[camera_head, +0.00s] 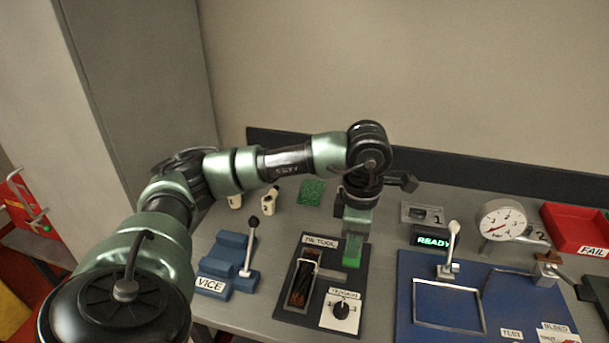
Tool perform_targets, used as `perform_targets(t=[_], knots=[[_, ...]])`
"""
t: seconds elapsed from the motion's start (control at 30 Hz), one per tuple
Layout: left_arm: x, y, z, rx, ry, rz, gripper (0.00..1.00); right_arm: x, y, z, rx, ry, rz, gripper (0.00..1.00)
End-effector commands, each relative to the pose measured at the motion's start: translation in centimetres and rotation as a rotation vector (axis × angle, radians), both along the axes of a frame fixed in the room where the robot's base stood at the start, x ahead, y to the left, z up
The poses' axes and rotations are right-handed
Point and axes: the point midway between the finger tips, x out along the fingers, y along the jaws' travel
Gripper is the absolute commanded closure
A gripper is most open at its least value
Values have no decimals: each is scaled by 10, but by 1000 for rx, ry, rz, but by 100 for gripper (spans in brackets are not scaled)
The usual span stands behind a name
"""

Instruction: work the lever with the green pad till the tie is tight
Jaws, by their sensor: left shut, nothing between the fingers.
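The tie tool is a dark plate (285,309) labelled "TIE TOOL" on the bench, in the middle of the head view. The green pad (352,251) stands at its back right corner. My left gripper (356,232) points down from above, right over the pad. It is shut with nothing in it. Its fingertips are hard to make out, and I cannot tell whether they touch the pad. A pale-framed slot (303,280) on the tool holds something dark and brown. The tie itself is too small to make out. My right gripper is not in view.
A black tension knob (341,308) sits on the tool's front right. The blue vice (228,262) with its upright lever is at left. A blue board (407,300) with a lever and frame, a gauge (502,220) and a red FAIL tray (575,226) are at right.

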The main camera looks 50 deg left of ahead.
Motion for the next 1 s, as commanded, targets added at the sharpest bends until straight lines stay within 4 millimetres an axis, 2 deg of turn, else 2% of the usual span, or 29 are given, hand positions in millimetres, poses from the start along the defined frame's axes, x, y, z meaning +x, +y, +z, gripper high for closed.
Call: perform_targets(t=[0.5, 1.0], knots=[[4, 2, 48, 1, 2, -2, 100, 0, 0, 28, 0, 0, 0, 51], [4, 2, 53, 1, 4, -4, 100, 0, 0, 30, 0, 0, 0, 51]])
